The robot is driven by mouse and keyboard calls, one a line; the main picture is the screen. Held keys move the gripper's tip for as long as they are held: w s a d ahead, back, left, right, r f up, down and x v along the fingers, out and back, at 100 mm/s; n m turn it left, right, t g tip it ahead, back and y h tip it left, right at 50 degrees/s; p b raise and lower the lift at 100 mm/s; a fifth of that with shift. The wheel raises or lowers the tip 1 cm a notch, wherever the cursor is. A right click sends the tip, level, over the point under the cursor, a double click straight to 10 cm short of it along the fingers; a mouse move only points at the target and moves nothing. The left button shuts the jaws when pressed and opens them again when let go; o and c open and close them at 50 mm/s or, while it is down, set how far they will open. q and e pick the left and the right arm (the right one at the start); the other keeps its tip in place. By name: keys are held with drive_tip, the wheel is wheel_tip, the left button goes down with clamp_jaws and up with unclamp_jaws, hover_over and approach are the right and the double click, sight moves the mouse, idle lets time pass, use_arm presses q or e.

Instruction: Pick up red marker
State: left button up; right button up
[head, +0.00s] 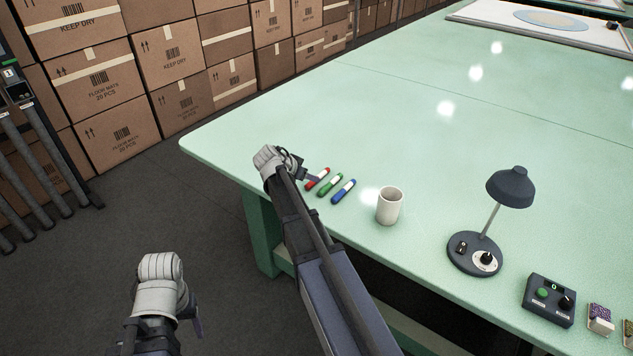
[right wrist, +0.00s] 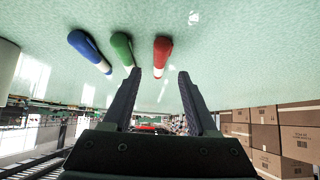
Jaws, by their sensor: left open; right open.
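The red marker (head: 321,174) lies on the green table (head: 400,110) near its left corner, leftmost of a row with a green marker (head: 330,185) and a blue marker (head: 343,191). My right gripper (head: 308,178) is beside the red marker, its jaws partly hidden by the wrist. In the right wrist view, my right gripper (right wrist: 159,85) is open and empty. There the red marker (right wrist: 161,52) lies just beyond the fingertips, roughly in line with the gap. My left gripper (head: 196,318) is open, low at the left, off the table and away from the markers.
A white mug (head: 389,206) stands right of the markers. Further right are a desk lamp (head: 511,187), a control box (head: 549,299) and small cards (head: 600,318). Stacked cardboard boxes (head: 168,50) line the back left. The table behind the markers is clear.

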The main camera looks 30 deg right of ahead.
drive_tip(key=b+x, duration=0.2)
drive_tip(key=x, duration=0.2)
drive_tip(key=shift+d+f+b, duration=0.2)
drive_tip(key=shift+f+b, duration=0.05)
drive_tip(key=shift+b, duration=0.05)
drive_tip(key=shift+r, duration=0.1)
clamp_jaws()
